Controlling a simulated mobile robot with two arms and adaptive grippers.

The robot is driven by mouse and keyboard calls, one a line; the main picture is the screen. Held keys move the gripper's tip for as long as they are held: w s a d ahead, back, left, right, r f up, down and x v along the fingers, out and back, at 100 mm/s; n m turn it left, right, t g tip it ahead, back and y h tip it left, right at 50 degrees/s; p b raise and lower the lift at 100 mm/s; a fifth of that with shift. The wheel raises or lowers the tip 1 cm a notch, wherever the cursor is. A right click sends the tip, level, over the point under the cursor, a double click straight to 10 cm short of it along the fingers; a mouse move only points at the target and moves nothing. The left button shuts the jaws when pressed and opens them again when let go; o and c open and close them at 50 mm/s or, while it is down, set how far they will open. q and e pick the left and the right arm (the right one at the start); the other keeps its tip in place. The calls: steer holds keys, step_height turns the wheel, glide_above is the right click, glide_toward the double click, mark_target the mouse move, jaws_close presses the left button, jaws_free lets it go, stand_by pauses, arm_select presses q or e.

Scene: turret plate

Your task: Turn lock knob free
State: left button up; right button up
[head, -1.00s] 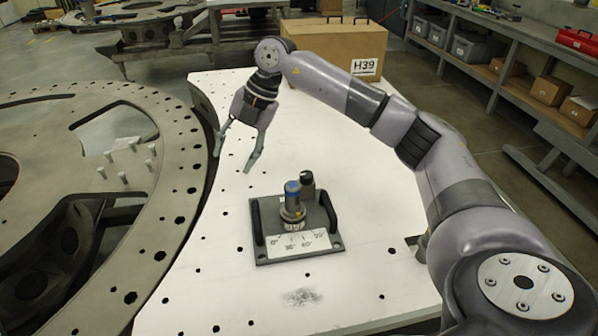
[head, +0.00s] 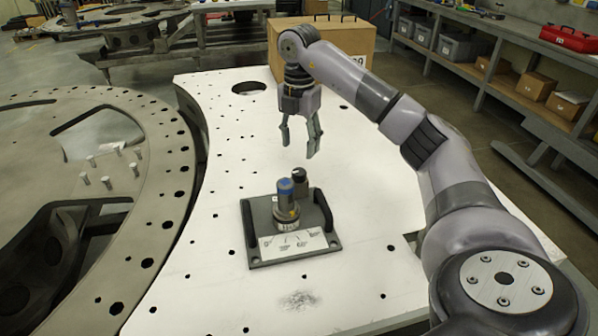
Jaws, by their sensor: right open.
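The lock device has a dark grey base plate (head: 263,214) with two upright black handles and a white angle scale (head: 292,242) at its front. On it stands a round metal dial with a blue-topped knob (head: 286,187), upright. A small black knob (head: 300,176) sits just behind it. My right gripper (head: 300,149) is open and empty, fingers pointing down, in the air behind and above the knobs, apart from them. My left gripper does not show.
The white plate (head: 225,180) around the device is mostly clear, with several small holes. A large grey metal ring (head: 150,240) with upright pegs lies at left. A cardboard box (head: 335,45) stands behind the plate. Shelves with bins (head: 460,47) run along the right.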

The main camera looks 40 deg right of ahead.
mark_target(299, 171)
step_height(299, 171, down, 8)
steer(key=shift+f+p, duration=0.25)
steer(key=shift+p, duration=0.65)
steer(key=shift+c, duration=0.5)
steer(key=c, duration=1)
steer(key=shift+c, duration=0.2)
